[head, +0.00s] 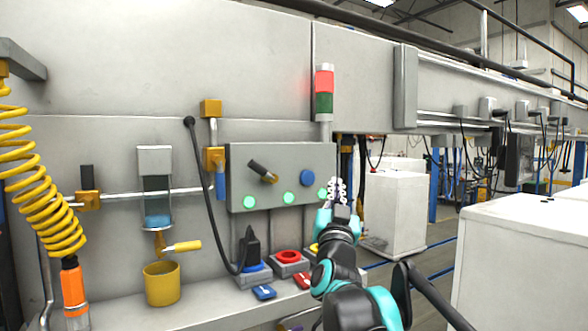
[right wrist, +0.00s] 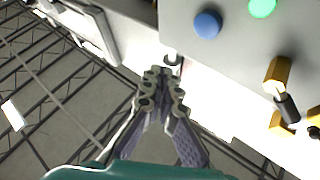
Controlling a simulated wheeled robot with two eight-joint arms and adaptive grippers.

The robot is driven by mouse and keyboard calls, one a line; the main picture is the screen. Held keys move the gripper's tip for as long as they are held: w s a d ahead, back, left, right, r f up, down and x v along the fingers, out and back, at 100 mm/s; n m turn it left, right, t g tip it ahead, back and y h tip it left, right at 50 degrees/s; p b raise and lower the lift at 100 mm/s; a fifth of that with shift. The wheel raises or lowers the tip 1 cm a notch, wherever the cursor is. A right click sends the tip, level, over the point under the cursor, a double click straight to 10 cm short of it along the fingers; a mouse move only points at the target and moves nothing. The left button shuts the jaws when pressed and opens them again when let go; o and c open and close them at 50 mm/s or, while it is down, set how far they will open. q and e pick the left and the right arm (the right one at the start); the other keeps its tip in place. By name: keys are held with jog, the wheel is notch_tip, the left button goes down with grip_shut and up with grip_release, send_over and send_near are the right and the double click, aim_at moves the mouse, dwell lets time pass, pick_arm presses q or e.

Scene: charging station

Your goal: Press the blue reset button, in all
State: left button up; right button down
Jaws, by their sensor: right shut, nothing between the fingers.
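The blue reset button (head: 307,177) is a round knob on the upper right of the grey control panel (head: 235,165). It also shows in the right wrist view (right wrist: 208,24), above and to the right of the fingertips. My right gripper (head: 338,185) is shut and empty, at the panel's right edge, to the right of and slightly below the button in the head view. In the right wrist view its fingertips (right wrist: 163,75) point toward the panel's edge and are apart from the button. My left gripper is not in view.
Green lights (head: 289,198) run along the panel's bottom, and a black-handled yellow switch (head: 262,171) sits left of the button. A red-green signal tower (head: 324,90) stands above. Coloured sockets (head: 288,258) lie on the ledge below. White cabinets (head: 395,210) stand at right.

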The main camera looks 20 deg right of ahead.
aim_at(314, 182)
jog(key=shift+s+d+r, duration=0.1)
jog(key=shift+d+r, duration=0.05)
jog(key=shift+d, duration=0.05)
jog(key=shift+w+a, duration=0.2)
jog(key=shift+w, duration=2.05)
jog(key=shift+w+a, duration=0.2)
jog(key=shift+w, duration=2)
jog(key=shift+w+p, duration=0.2)
jog(key=shift+p, duration=0.15)
jog(key=shift+w, duration=0.25)
